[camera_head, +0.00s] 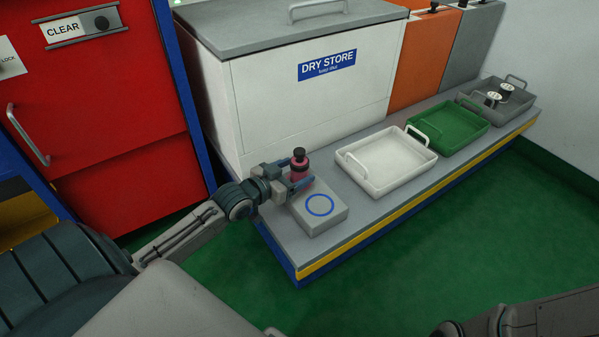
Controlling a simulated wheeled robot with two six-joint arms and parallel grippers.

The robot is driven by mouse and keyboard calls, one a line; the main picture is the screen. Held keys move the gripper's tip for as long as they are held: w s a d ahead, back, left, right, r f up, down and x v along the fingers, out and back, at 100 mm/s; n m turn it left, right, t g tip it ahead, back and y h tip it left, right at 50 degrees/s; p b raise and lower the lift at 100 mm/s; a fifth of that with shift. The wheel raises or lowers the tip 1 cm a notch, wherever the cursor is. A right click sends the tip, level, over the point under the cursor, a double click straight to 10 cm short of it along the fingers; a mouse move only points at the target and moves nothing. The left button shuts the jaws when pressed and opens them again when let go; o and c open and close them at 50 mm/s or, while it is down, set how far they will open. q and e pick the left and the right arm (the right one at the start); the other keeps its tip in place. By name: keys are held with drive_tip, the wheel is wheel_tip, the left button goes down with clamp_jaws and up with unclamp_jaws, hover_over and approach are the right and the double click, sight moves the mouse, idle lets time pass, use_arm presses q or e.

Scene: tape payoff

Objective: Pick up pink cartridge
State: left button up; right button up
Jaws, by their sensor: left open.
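The pink cartridge (299,166) is a small upright cylinder with a dark cap. It is near the front-left end of the grey bench (358,205), at the back edge of a light grey block (325,216) with a blue ring on top. My left gripper (293,174) comes in from the left, with its open fingers at the cartridge's lower part, one on the far side and one on the near side. The cartridge's base is hidden by the near finger, so I cannot tell what it rests on or whether the fingers touch it. My right gripper is out of view.
A white tray (371,182), a green tray (452,140) and a grey tray (517,103) with two spools line the bench. A white DRY STORE bin (290,112) stands close behind. A red cabinet (130,160) is at left. Green floor is clear in front.

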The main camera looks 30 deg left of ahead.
sight(304, 167)
use_arm(q)
drive_tip(key=b+x, duration=0.3)
drive_tip(key=shift+w+f, duration=0.2)
drive_tip(key=shift+f, duration=0.2)
drive_tip(key=shift+w+r, duration=0.1)
drive_tip(key=shift+w, duration=0.25)
drive_tip(key=c, duration=1.1)
drive_tip(key=shift+r, duration=0.1)
drive_tip(key=shift+c, duration=0.2)
